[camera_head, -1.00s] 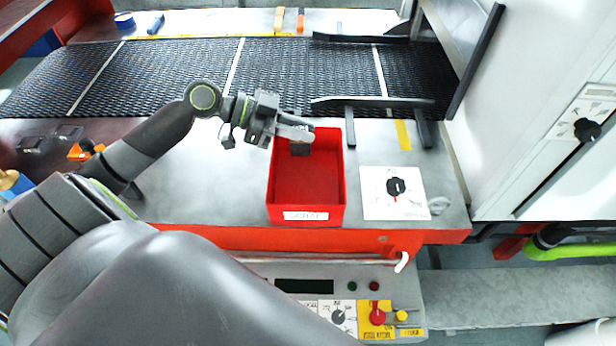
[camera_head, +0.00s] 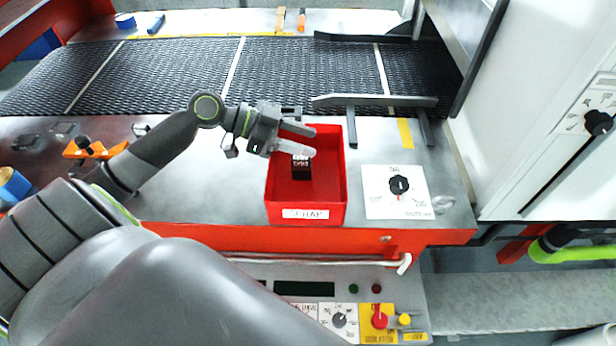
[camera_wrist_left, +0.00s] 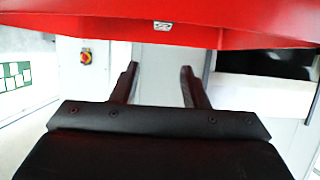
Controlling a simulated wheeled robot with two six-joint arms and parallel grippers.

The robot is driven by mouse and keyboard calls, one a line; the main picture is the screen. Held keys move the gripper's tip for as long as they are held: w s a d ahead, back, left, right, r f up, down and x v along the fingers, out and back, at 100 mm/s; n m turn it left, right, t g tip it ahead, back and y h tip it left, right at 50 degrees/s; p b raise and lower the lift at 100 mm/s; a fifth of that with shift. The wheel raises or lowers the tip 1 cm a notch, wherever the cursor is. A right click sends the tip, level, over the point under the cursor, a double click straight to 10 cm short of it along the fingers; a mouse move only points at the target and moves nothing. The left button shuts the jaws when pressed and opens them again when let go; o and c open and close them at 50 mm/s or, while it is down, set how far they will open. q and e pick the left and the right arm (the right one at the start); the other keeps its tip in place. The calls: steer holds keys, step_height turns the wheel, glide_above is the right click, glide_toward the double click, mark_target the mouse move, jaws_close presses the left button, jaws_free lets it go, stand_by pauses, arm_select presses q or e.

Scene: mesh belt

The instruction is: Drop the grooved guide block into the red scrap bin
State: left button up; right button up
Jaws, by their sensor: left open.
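The grooved guide block (camera_head: 302,167) is a small dark block with light marks on top. In the head view it is inside the red scrap bin (camera_head: 306,213), toward the back, apart from the fingers; I cannot tell whether it rests on the floor. My left gripper (camera_head: 312,142) is open over the back left part of the bin, with its two fingers spread and nothing between them. The left wrist view also shows the open fingers (camera_wrist_left: 159,72) with a gap between them. The block does not show in that view. My right gripper is not in view.
The bin stands on a grey bench top (camera_head: 225,195) in front of a black mesh belt (camera_head: 300,70). An orange item (camera_head: 85,149) lies at the left.

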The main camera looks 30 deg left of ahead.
arm_select(q)
steer(key=shift+a, duration=0.1)
steer(key=shift+s+a+r, duration=0.15)
steer(key=shift+s+a, duration=0.15)
steer(key=shift+a, duration=0.15)
steer(key=p+v, duration=0.7)
steer(key=v, duration=0.9)
steer(key=shift+r, duration=0.25)
